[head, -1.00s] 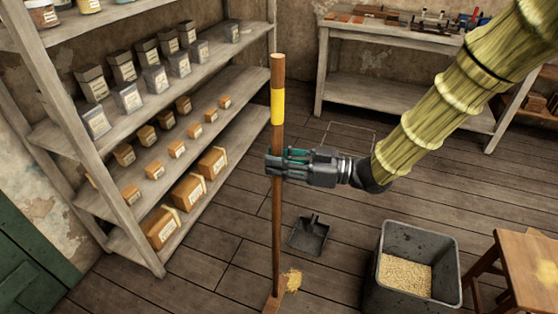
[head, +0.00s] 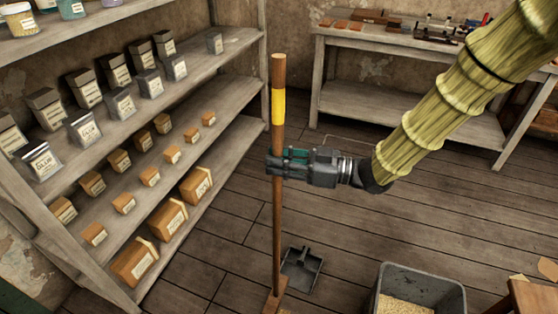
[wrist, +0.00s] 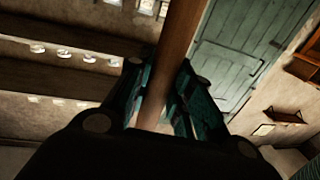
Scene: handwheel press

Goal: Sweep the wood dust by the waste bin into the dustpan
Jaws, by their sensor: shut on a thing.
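My gripper (head: 287,163) is shut around the wooden handle of the broom (head: 277,222), below its yellow band. The broom stands upright, its head at the bottom edge of the head view, only partly visible. In the wrist view the handle (wrist: 178,40) runs up between the fingers. The dark dustpan (head: 302,268) lies on the floor just right of the broom's lower end. The grey waste bin (head: 450,300) stands further right, cut off by the frame, with pale shavings inside. I cannot see the wood dust on the floor now.
A shelf rack (head: 190,120) with several tins and boxes stands close on the left. A workbench (head: 400,105) with tools is at the back. A wooden stool (head: 530,297) is at the lower right. The plank floor between rack and bench is clear.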

